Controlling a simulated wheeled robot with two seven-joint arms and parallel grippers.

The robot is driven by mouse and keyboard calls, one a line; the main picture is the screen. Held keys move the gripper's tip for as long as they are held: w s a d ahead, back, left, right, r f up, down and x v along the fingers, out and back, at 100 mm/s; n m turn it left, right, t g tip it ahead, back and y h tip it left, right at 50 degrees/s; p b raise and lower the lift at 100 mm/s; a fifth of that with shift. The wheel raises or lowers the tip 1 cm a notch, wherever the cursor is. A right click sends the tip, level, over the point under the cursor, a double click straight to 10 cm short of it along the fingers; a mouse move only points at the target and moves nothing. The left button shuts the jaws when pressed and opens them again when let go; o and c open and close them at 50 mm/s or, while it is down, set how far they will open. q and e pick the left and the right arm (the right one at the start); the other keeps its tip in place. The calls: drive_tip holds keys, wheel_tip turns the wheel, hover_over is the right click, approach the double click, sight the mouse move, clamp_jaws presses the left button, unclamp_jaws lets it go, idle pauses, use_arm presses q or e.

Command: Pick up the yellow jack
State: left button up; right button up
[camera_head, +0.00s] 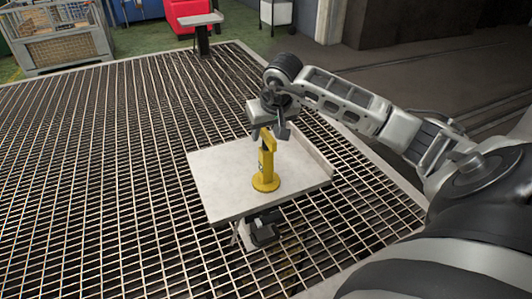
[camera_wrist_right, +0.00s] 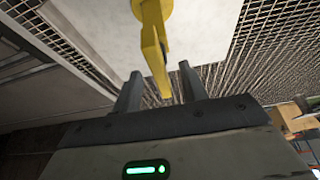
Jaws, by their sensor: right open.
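The yellow jack (camera_head: 265,167) stands upright on a light grey table (camera_head: 215,177), its round base on the table top. My right gripper (camera_head: 270,132) is right at the jack's top end. In the right wrist view the upper part of the jack (camera_wrist_right: 154,45) reaches in between the two dark fingers of my right gripper (camera_wrist_right: 158,88). The fingers are apart, with a gap on each side of the jack, so the gripper is open. My left gripper is in neither view.
The table has a raised lip (camera_head: 312,152) along its right side. Metal grating (camera_head: 90,150) surrounds it. A wire-mesh crate (camera_head: 62,45), a red box (camera_head: 190,12) and a small grey stand (camera_head: 201,20) are farther back. The table's left part is clear.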

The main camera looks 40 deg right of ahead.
drive_tip(key=shift+x, duration=0.75)
clamp_jaws()
drive_tip(key=shift+w+r, duration=0.1)
drive_tip(key=shift+r, duration=0.1)
idle(0.6)
